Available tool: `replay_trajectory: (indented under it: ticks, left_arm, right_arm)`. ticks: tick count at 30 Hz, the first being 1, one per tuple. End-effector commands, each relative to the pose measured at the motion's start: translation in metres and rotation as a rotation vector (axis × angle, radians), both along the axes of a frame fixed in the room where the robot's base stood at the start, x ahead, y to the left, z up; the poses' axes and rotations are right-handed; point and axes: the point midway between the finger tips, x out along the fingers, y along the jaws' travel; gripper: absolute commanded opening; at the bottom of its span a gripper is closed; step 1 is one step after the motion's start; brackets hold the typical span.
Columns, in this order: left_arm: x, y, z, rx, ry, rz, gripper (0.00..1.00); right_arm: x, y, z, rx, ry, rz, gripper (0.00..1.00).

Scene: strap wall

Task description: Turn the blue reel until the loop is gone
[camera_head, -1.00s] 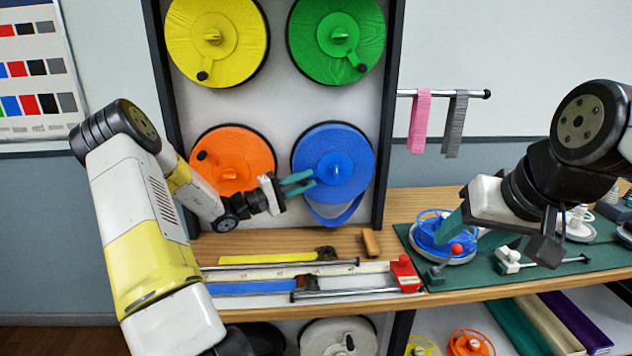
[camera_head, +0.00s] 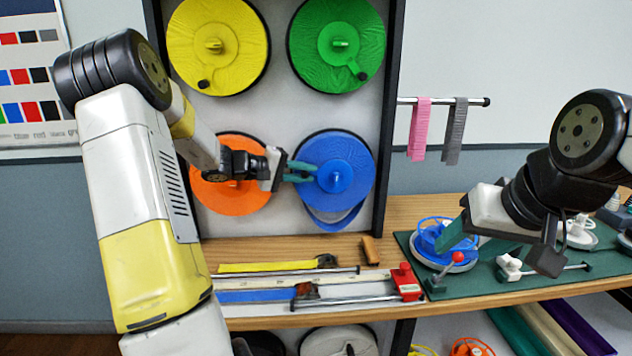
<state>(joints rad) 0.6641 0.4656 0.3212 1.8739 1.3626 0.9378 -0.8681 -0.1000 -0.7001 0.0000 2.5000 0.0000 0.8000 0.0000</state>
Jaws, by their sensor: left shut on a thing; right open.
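The blue reel (camera_head: 352,158) is mounted upright at the lower right of the wall panel. A loop of blue strap (camera_head: 338,224) hangs slack below its rim. My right gripper (camera_head: 474,243) is open above the bench at the right, beside a small blue wire-rimmed spool (camera_head: 432,243) with a red ball. It is far from the blue reel.
Yellow (camera_head: 235,25), green (camera_head: 365,30) and orange (camera_head: 235,200) reels surround the blue one. A wooden bench (camera_head: 300,248) below carries straps and a ruler tool with a red block (camera_head: 406,284). Pink (camera_head: 419,130) and grey strips hang from a rod at right.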

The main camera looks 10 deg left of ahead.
Motion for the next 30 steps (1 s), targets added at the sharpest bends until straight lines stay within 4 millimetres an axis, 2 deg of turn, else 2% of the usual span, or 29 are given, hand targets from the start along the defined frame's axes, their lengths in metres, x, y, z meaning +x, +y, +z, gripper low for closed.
replay_trajectory:
  ticks: [3,12,30]
  left_arm:
    - [0.001,-0.006,0.013,0.113,0.024,-0.004,0.00]
    - [0.005,-0.019,0.033,0.358,0.096,-0.004,0.00]
    - [0.009,-0.034,0.046,0.345,0.100,-0.005,0.00]
  right_arm:
    - [0.000,0.000,0.000,0.000,0.000,0.000,0.56]
    - [0.000,0.000,0.000,0.000,0.000,0.000,0.56]
    - [0.000,0.000,0.000,0.000,0.000,0.000,0.56]
